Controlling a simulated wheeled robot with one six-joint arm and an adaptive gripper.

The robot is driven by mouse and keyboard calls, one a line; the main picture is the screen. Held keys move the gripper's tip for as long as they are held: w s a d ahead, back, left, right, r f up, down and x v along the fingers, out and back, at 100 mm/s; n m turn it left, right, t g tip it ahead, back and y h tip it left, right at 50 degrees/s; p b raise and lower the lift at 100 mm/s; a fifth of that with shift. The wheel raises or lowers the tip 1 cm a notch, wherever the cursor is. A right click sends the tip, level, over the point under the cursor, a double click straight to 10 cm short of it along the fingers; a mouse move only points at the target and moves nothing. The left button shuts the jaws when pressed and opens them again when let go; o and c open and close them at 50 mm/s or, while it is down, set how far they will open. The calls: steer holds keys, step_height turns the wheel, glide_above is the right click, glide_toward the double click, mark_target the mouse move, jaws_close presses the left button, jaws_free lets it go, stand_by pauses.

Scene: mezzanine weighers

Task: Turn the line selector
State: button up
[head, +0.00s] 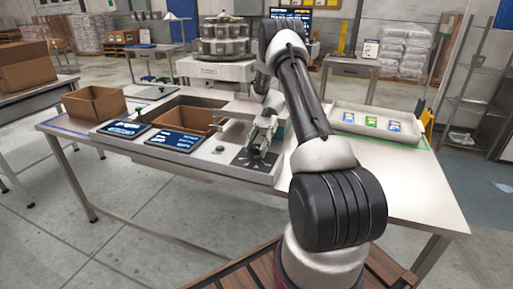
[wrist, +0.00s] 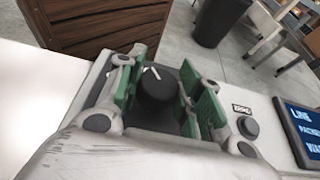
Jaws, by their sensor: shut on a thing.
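The line selector is a black round knob (wrist: 157,88) with a white pointer line on top, in the middle of the wrist view. The pointer slants towards the upper left there. My gripper (wrist: 168,80) has its green-padded fingers on either side of the knob and is shut on it. In the head view my gripper (head: 262,136) points down at a dark plate (head: 243,160) at the right end of the grey control panel (head: 205,158). The knob is mostly hidden there by the fingers.
A grey push button (wrist: 248,127) with a small label sits beside the knob. Dark display screens (head: 175,141) lie along the panel. A cardboard box (head: 95,103) stands left, and a white tray with several packets (head: 345,113) stands right on the table.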

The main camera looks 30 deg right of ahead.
steer(key=shift+n+g+h, duration=1.6)
steer(key=shift+n+h, duration=0.5)
steer(key=shift+n, duration=0.1)
steer(key=o, duration=1)
